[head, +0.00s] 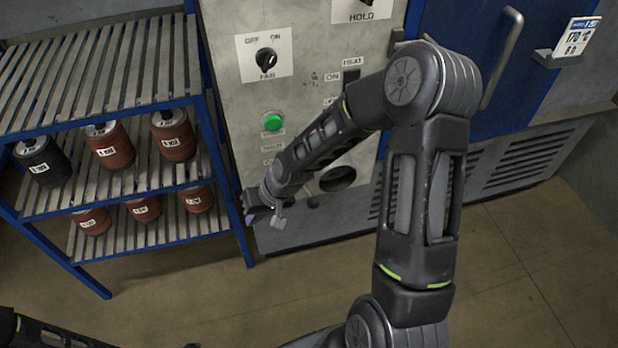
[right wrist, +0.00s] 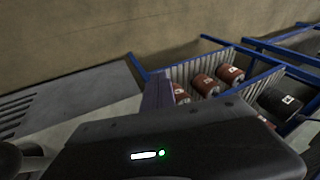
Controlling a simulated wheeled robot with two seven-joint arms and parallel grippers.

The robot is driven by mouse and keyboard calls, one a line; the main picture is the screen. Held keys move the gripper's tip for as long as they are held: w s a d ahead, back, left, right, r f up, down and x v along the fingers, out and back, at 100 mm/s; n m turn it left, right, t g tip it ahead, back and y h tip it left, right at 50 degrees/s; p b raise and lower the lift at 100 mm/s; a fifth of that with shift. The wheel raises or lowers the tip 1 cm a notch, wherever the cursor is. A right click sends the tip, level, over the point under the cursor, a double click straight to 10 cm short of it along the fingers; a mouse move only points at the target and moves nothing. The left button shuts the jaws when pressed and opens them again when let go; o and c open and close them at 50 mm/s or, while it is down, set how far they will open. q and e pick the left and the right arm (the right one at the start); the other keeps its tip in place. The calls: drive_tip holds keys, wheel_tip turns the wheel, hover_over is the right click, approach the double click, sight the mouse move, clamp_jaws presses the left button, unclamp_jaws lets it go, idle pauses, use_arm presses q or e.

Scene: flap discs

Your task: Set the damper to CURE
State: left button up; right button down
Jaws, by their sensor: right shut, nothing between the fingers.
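The grey control panel (head: 226,60) of the cabinet stands in front of me. I cannot pick out the damper or a CURE mark for certain; my right arm covers much of the lower panel. Small labels near the green button (head: 272,122) are too blurred to read. A round dark opening (head: 338,179) shows low on the panel. My right gripper (head: 254,214) is shut and empty, by the panel's lower left edge, close to the rack. Its purplish finger (right wrist: 157,93) shows in the right wrist view. My left gripper is out of view.
A FAN knob (head: 266,60) and a HEAT switch (head: 351,76) are on the panel. The blue rack (head: 122,112) with several brown and black rolls stands at left, close to my right gripper. The floor (head: 540,240) is clear.

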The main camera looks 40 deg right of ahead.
drive_tip(key=w+d+r+h, duration=0.2)
drive_tip(key=d+r, duration=0.9)
drive_tip(key=r, duration=0.4)
drive_tip(key=s+d+r+m+g+h+p, duration=0.1)
drive_tip(key=s+d+r+g, duration=0.2)
drive_tip(key=s+r, duration=0.3)
wheel_tip(320, 180, up, 2)
drive_tip(key=shift+s+d+g, duration=0.3)
drive_tip(key=shift+d, duration=0.5)
drive_tip(key=shift+f, duration=0.15)
approach(307, 190)
drive_tip(key=s, duration=0.1)
drive_tip(key=shift+s+a+f+p, duration=0.15)
drive_tip(key=shift+s+f, duration=0.25)
drive_tip(key=shift+f, duration=0.2)
drive_tip(key=shift+s+a+f+p, duration=0.1)
drive_tip(key=shift+s+a+f, duration=0.1)
drive_tip(key=shift+s+f, duration=0.35)
drive_tip(key=shift+s+a+f+p, duration=0.15)
drive_tip(key=shift+s+f, duration=0.1)
drive_tip(key=shift+f, duration=0.45)
